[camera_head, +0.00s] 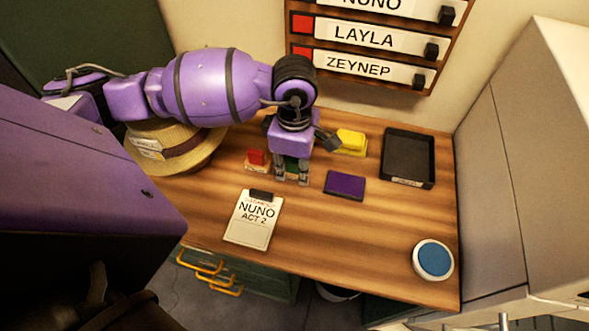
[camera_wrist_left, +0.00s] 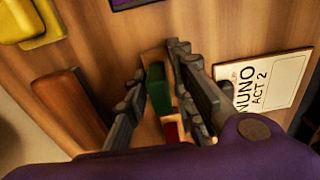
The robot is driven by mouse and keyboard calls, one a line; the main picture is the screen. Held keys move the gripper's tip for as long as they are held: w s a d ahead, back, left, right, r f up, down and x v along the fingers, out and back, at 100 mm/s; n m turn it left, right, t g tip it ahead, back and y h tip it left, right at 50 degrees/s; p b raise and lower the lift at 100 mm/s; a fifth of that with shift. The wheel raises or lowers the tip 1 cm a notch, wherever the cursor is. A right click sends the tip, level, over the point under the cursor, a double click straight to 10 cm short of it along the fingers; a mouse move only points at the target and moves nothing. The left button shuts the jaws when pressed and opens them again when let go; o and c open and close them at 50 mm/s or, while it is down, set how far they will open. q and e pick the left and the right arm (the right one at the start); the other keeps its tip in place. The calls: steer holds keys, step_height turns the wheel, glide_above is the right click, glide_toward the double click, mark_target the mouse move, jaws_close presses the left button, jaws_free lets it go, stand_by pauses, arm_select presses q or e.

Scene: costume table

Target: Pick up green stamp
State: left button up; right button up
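The green stamp (camera_head: 291,166) stands on the wooden table under my left gripper, largely hidden by the fingers in the head view. In the left wrist view the green stamp (camera_wrist_left: 158,88) shows between the fingertips, with its light wooden base. My left gripper (camera_head: 292,176) points down, with one finger on each side of the stamp. In the left wrist view my left gripper (camera_wrist_left: 158,68) looks open, with narrow gaps beside the stamp; firm contact is not visible. My right gripper is not in view.
A red stamp (camera_head: 257,158) stands close left of the green one. A yellow stamp (camera_head: 351,139), purple pad (camera_head: 344,185), black tray (camera_head: 408,158), NUNO card (camera_head: 252,222), straw hat (camera_head: 176,150) and blue-topped round container (camera_head: 433,259) surround it. The table's front right is mostly clear.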

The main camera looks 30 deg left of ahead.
mark_target(295, 160)
arm_select(q)
jaws_close()
steer(key=shift+r, duration=0.1)
steer(key=shift+r, duration=0.5)
step_height(295, 160, up, 2)
steer(key=shift+d+r, duration=0.1)
steer(key=shift+r, duration=0.1)
steer(key=s+d+r, duration=0.6)
steer(key=d+r, duration=0.3)
steer(key=d, duration=0.3)
steer(key=shift+d+r+b, duration=0.25)
steer(key=shift+r+b, duration=0.05)
steer(key=shift+b, duration=0.1)
